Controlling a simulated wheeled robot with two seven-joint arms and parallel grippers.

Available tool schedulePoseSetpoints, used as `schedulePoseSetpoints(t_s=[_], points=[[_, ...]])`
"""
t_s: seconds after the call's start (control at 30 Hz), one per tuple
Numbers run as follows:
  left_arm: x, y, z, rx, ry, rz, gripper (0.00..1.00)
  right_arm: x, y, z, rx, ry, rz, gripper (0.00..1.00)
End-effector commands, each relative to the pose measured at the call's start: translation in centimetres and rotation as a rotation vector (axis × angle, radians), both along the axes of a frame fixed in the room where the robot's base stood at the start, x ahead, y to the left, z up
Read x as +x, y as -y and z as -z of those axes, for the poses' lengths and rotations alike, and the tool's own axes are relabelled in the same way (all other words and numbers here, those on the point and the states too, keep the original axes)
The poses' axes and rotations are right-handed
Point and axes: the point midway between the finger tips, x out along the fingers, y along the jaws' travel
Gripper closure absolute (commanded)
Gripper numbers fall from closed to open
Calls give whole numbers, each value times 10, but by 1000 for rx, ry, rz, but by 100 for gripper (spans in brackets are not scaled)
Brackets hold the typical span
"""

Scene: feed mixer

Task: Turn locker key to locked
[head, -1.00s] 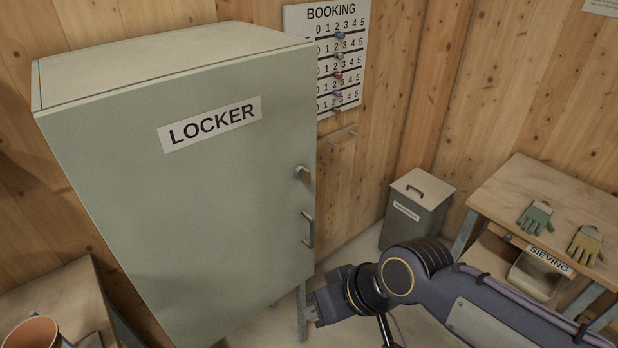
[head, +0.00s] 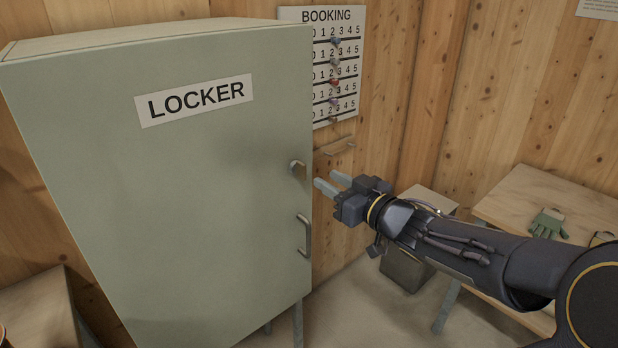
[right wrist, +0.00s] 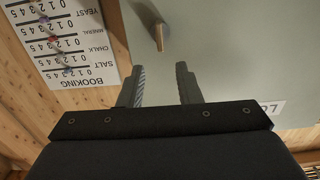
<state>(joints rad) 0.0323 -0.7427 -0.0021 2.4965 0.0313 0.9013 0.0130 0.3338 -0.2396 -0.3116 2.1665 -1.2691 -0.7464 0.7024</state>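The grey-green locker (head: 180,190) fills the left of the head view, with its door shut. I cannot tell which way the key is turned. My left gripper is not in view.
A booking board (head: 330,70) with several pegs hangs on the wooden wall behind. A grey bin (head: 412,272) and a wooden table (head: 560,200) with gloves (head: 549,224) stand at right, partly behind my right arm.

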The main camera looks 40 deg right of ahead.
Motion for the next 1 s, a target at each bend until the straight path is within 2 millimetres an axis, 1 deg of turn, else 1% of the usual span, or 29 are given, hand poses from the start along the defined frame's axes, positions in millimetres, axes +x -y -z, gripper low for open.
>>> schedulePoseSetpoints(t_s=[0.3, 0.43, 0.6, 0.83, 0.87, 1.0], points=[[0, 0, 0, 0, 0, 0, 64, 48, -5, 0, 0, -1, -4, 69], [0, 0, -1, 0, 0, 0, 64, 64, -6, -1, -1, 1, -4, 69], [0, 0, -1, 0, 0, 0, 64, 73, -7, -1, -2, 1, -1, 69], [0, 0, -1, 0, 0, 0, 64, 74, -7, -1, -2, 1, -1, 69], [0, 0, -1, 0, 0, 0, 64, 74, -7, -1, -2, 1, -1, 72], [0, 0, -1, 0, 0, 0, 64, 74, -7, -1, -2, 1, -1, 90]])
